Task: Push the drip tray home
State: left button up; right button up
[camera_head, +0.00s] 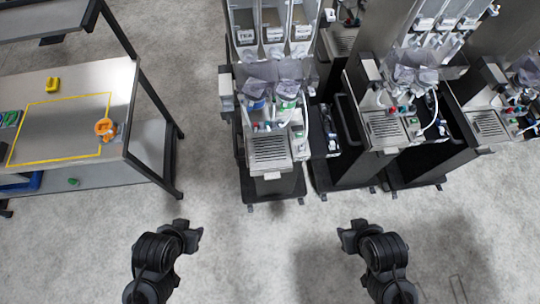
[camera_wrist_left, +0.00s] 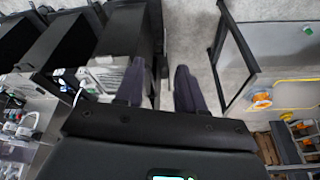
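A drip tray (camera_head: 270,150) with a dark slotted grate sits at the front of the left dispenser (camera_head: 272,95) in the head view. It appears to stick forward, with a pale tab at its front edge. Similar slotted trays show on the middle dispenser (camera_head: 384,126) and the right dispenser (camera_head: 487,124). My left gripper (camera_head: 196,233) is in front of the row, left of the tray and apart from it. In the left wrist view its two fingers (camera_wrist_left: 159,88) are spread with nothing between them. My right gripper (camera_head: 346,234) is right of the tray, touching nothing; its finger gap is unclear.
A table (camera_head: 120,85) with a yellow outlined area, an orange item (camera_head: 105,129) and a yellow item (camera_head: 53,84) stands at the left. Dark cabinets stand under the dispensers. Open grey floor (camera_head: 265,245) lies between my grippers and the row.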

pick_arm(q)
jog(key=shift+w+a+m, duration=0.1)
jog(key=shift+m, duration=0.3)
jog(key=c, duration=0.6)
jog(key=w+m+t, duration=0.1)
jog(key=w, duration=0.1)
jog(key=w+r+m+t, duration=0.1)
jog(key=w+m+t, duration=0.2)
jog(key=w+m, duration=0.1)
jog(key=w, duration=0.1)
jog(key=shift+d+r+t, duration=0.15)
jog(key=shift+d+t, duration=0.05)
jog(key=shift+t, duration=0.1)
grip_shut()
jog(key=m+t+y+b, duration=0.3)
jog(key=m+t+b, duration=0.6)
jog(key=b, duration=3.1)
send_near(270, 179)
jog(key=shift+t, duration=0.3)
jog(key=w+b, duration=0.1)
jog(key=w, duration=0.1)
jog(key=w+b, duration=0.2)
jog(key=w+a+f+b, duration=0.1)
jog(key=w+b, duration=0.1)
jog(key=shift+w, duration=0.35)
